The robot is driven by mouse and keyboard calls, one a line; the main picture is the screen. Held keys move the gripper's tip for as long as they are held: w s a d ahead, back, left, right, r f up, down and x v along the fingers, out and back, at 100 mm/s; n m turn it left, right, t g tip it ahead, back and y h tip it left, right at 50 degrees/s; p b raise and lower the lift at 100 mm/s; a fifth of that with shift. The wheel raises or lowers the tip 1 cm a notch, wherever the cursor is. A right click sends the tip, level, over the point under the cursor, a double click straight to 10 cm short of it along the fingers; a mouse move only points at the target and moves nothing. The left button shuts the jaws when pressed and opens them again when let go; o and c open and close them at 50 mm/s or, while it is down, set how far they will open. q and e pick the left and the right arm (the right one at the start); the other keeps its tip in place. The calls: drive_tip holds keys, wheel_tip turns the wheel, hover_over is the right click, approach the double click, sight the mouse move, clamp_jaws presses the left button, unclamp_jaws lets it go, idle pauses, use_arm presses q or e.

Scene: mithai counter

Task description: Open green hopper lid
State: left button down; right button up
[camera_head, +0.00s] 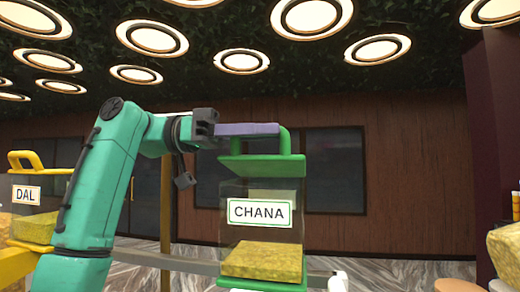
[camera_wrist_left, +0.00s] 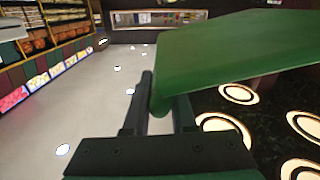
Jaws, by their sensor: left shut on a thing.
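The green hopper is a clear bin (camera_head: 232,208) labelled CHANA, with a yellow block of food inside, in the middle of the head view. Its green lid (camera_head: 262,168) is at the top of the bin and has a looped green handle (camera_head: 285,142). I cannot tell whether the lid touches the rim. My left gripper (camera_head: 276,129) reaches in from the left and is shut on the handle. In the left wrist view the handle (camera_wrist_left: 160,95) is between the fingers (camera_wrist_left: 164,105), and the lid (camera_wrist_left: 240,50) fills the upper right. My right gripper is not in view.
A yellow-lidded hopper labelled DAL (camera_head: 27,193) stands at the left, partly behind my left arm. More containers show at the right edge. The space above the lid is clear up to the ceiling lamps.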

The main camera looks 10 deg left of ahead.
use_arm(q)
drive_tip(key=shift+w+r+n, duration=0.45)
drive_tip(key=shift+r+n, duration=0.1)
drive_tip(key=shift+n, duration=0.15)
drive_tip(key=c, duration=0.8)
unclamp_jaws()
drive_tip(key=shift+d, duration=0.15)
